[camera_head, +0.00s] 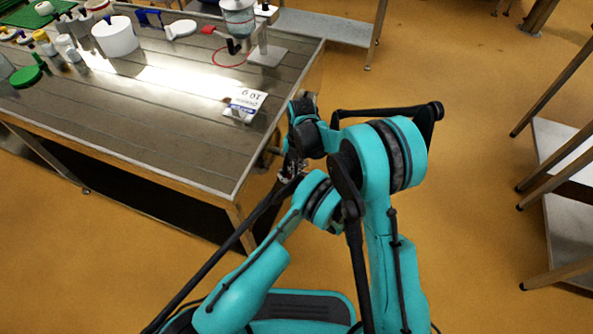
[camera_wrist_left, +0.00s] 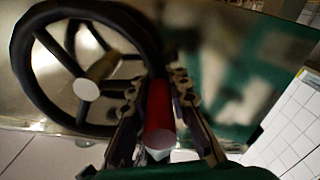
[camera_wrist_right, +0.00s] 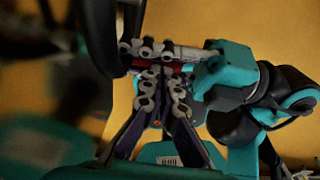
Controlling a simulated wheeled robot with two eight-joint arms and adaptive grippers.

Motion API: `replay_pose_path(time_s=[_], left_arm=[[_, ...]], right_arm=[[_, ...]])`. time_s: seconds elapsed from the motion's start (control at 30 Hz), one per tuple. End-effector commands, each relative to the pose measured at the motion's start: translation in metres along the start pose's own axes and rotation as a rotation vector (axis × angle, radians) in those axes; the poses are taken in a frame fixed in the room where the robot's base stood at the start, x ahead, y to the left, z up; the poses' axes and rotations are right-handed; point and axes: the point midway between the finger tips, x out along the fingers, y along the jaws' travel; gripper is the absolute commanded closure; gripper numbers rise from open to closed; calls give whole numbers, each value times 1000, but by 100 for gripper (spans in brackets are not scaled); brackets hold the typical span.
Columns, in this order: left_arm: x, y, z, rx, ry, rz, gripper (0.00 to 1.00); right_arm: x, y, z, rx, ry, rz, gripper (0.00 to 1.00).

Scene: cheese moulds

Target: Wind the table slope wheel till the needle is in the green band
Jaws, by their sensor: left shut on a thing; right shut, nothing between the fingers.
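The slope wheel (camera_wrist_left: 82,88) is a black spoked handwheel with a pale hub, at the left of the left wrist view. Its red crank handle (camera_wrist_left: 158,118) stands between the fingers of my left gripper (camera_wrist_left: 165,100), which is shut on it. In the head view my left gripper (camera_head: 292,168) is at the table's near right corner, and the arms largely hide the wheel. In the right wrist view my right gripper (camera_wrist_right: 161,82) is shut and empty, close to the left gripper's fingers and the red handle (camera_wrist_right: 174,68). I cannot make out the needle or the green band.
The metal table (camera_head: 140,125) carries a printed card (camera_head: 245,104), a white mould (camera_head: 115,36), a stand (camera_head: 267,55) and several small items towards the back. Shelving (camera_head: 565,150) stands at the right. The yellow floor between is clear.

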Motion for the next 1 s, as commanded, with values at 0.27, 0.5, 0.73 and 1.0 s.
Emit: replay_pose_path(time_s=[0.27, 0.5, 0.73, 1.0], left_arm=[[0, 0, -1, -1, 1, 0, 100], [0, 1, -2, -2, 6, 1, 78], [0, 0, -1, -1, 3, 0, 61], [3, 5, -4, 18, -11, -2, 61]], right_arm=[[12, 0, 3, -2, -61, 1, 100], [12, 0, 4, 0, -63, 1, 100], [12, 0, 4, 0, -62, 1, 100], [12, 0, 3, 0, -62, 0, 100]])
